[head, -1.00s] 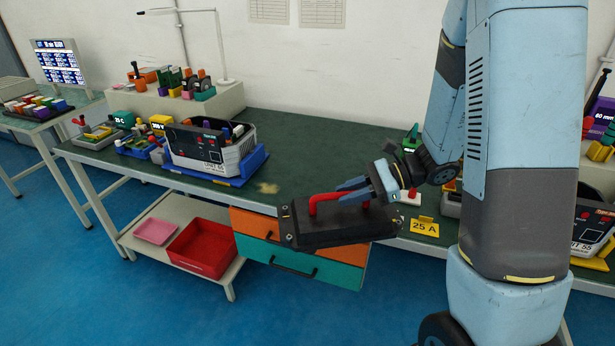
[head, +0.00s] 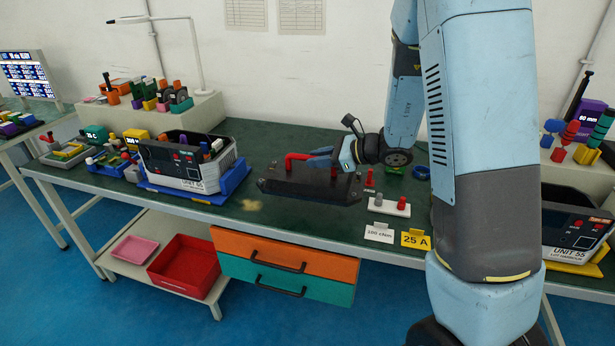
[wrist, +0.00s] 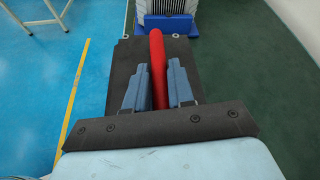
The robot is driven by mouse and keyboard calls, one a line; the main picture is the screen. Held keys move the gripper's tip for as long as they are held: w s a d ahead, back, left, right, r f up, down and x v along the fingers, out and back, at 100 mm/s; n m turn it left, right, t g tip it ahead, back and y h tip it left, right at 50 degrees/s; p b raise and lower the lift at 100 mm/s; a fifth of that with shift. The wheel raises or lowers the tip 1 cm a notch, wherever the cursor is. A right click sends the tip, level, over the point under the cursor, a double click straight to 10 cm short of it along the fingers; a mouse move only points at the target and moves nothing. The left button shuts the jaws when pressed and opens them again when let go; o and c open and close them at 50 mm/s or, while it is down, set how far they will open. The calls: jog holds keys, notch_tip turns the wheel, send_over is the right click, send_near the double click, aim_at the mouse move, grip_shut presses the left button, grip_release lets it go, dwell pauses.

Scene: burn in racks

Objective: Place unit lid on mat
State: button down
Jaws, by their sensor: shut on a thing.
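The unit lid (head: 300,186) is a flat black plate with a red bar handle (head: 290,160). My gripper (head: 318,160) is shut on that handle. The lid is roughly level over the middle of the green bench; I cannot tell how high it is. In the wrist view, the red handle (wrist: 158,70) lies between the two grey-blue fingers, and the lid (wrist: 122,70) spreads beneath them. No mat can be told apart from the dark green bench top.
The open unit (head: 180,178) sits on a blue tray (head: 235,180) to the left. Pegs on a white block (head: 390,208) and cards, including a yellow one (head: 416,240), stand right of the lid. The bench (head: 285,138) behind the lid is clear.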

jog(key=w+f, duration=0.2)
jog(key=w+a+f, duration=0.1)
jog(key=w+f, duration=0.1)
jog(key=w+a+f, duration=0.1)
jog(key=w+f, duration=0.1)
jog(key=f, duration=0.1)
jog(key=shift+w+a, duration=0.15)
jog(key=shift+w, duration=0.05)
jog(key=shift+f, duration=1.35)
jog(key=c, duration=1)
grip_release()
